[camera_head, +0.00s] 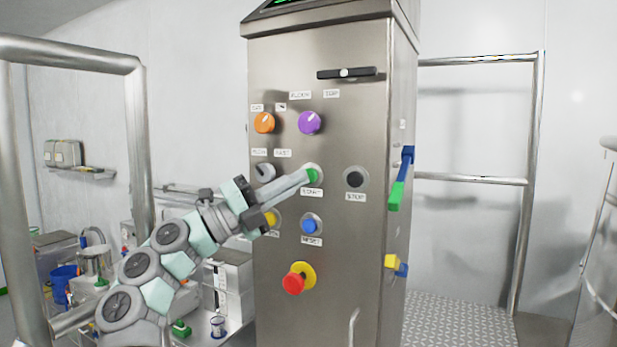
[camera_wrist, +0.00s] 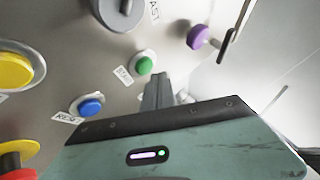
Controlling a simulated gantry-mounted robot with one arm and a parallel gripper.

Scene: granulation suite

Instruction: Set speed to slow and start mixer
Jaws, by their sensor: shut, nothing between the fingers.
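The green START button (camera_head: 313,175) is on the front of the steel cabinet (camera_head: 330,140); it also shows in the wrist view (camera_wrist: 144,66). My gripper (camera_head: 303,178) is shut and empty, its fingertips right beside the green button. In the wrist view the fingertips (camera_wrist: 160,78) appear just below and right of it; I cannot tell whether they touch. The grey speed knob (camera_head: 265,172) is left of the button, under small labels, one reading FAST; it also shows in the wrist view (camera_wrist: 118,12). Its setting is hard to read.
A black STOP button (camera_head: 355,179), a blue RESET button (camera_head: 309,226), a yellow button (camera_head: 273,219) and a red emergency stop (camera_head: 295,281) surround the spot. Orange (camera_head: 264,123) and purple (camera_head: 310,122) knobs sit above. A black handle (camera_head: 347,73) is higher.

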